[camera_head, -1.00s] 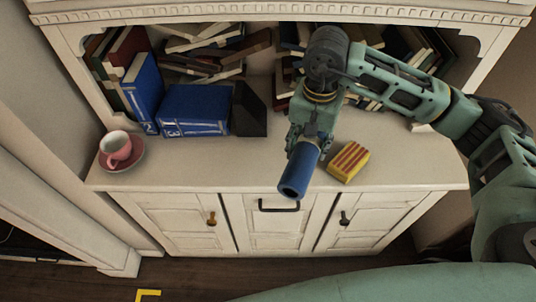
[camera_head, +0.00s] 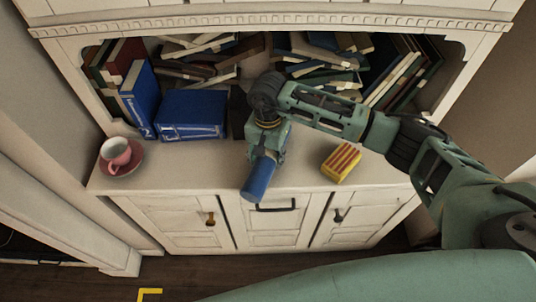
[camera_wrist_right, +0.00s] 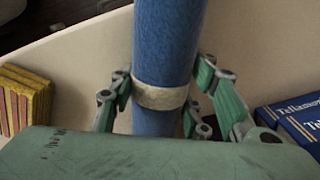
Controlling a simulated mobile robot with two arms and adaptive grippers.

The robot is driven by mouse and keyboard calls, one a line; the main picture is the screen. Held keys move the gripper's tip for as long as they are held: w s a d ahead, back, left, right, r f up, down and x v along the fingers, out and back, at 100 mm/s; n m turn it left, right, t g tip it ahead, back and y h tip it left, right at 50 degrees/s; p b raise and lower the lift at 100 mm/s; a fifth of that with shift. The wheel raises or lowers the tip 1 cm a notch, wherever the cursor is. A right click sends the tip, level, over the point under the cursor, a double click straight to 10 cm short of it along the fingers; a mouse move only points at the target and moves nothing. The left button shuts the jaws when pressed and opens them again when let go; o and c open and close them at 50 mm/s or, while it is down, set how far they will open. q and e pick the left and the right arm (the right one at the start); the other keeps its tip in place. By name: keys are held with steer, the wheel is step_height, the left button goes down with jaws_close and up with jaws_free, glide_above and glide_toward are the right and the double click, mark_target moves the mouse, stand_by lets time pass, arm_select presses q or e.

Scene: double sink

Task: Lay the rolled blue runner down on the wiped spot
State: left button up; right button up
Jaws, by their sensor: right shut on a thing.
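The rolled blue runner (camera_head: 259,179) is a blue cylinder, tilted, with its lower end toward the front edge of the cabinet top (camera_head: 210,172). My right gripper (camera_head: 265,150) is shut on the runner and holds it over the cabinet top. In the right wrist view the runner (camera_wrist_right: 168,45) has a pale band (camera_wrist_right: 160,96) between the fingers of my right gripper (camera_wrist_right: 162,100). I cannot tell a wiped spot from the rest of the pale surface. My left gripper is not in view.
A yellow and red striped block (camera_head: 341,163) sits right of the runner. A pink cup (camera_head: 116,152) on a saucer (camera_head: 133,165) stands at the left. Blue books (camera_head: 192,115) stand behind. The cabinet top between cup and runner is clear.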

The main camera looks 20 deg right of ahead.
mark_target(268, 152)
steer(key=shift+f, duration=0.2)
steer(key=o, duration=1.3)
steer(key=shift+r, duration=0.1)
steer(key=shift+r, duration=0.15)
steer(key=shift+w+r, duration=0.1)
steer(key=shift+r, duration=0.2)
step_height(268, 152, up, 11)
steer(key=b, duration=0.3)
steer(key=shift+r, duration=0.2)
